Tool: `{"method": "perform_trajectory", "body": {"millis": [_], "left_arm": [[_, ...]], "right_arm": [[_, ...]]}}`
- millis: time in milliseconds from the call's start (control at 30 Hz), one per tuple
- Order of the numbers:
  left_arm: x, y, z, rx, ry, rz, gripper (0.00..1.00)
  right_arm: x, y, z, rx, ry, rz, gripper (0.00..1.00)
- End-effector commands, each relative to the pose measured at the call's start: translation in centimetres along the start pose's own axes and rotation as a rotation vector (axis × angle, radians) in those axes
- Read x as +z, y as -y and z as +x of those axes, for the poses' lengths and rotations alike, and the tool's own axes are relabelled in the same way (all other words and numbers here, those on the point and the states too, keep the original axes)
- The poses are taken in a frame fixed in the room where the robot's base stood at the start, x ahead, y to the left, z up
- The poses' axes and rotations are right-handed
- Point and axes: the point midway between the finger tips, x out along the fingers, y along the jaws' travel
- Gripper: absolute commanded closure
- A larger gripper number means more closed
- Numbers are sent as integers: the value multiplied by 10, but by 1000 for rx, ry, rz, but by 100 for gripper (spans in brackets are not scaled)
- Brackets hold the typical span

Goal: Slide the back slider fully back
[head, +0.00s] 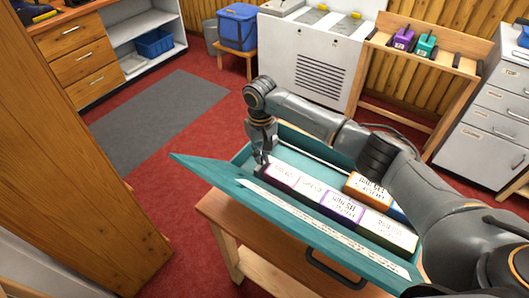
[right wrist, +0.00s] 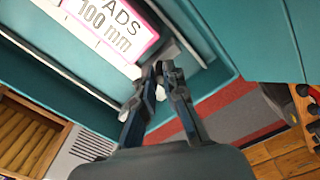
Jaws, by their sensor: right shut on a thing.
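A teal case (head: 330,243) sits open on a wooden table. Pale rails run along its long sides, and its teal wall also shows in the right wrist view (right wrist: 215,60). My right gripper (head: 262,159) reaches down into the left end of the case, near the back wall. In the right wrist view its fingertips (right wrist: 160,72) are shut together at a small part, which I take to be the back slider; they mostly hide it. Beside the fingertips is a white block with a pink border (right wrist: 112,25), reading "ADS 100 mm". My left gripper is not in view.
More labelled blocks fill the case: a purple-edged one (head: 341,207), an orange one (head: 368,188) and a yellow-green one (head: 388,231). The tall wooden panel (head: 75,130) stands at left. Red floor with a grey mat (head: 160,115) lies behind.

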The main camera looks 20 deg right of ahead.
Motion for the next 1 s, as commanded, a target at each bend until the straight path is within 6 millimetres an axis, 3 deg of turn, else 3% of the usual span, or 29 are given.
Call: {"method": "perform_trajectory", "body": {"millis": [200, 567, 600, 700, 1000], "left_arm": [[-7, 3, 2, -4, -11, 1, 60], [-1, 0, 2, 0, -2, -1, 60], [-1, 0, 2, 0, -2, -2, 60], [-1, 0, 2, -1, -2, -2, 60], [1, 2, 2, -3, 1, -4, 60]], "right_arm": [[-24, 12, -3, -2, -11, 1, 100], [-27, 14, -4, -3, -12, -2, 100], [-27, 14, -4, -3, -12, -2, 83], [-27, 14, -4, -3, -11, -2, 66], [-26, 13, -4, -2, -7, -1, 66]]}}
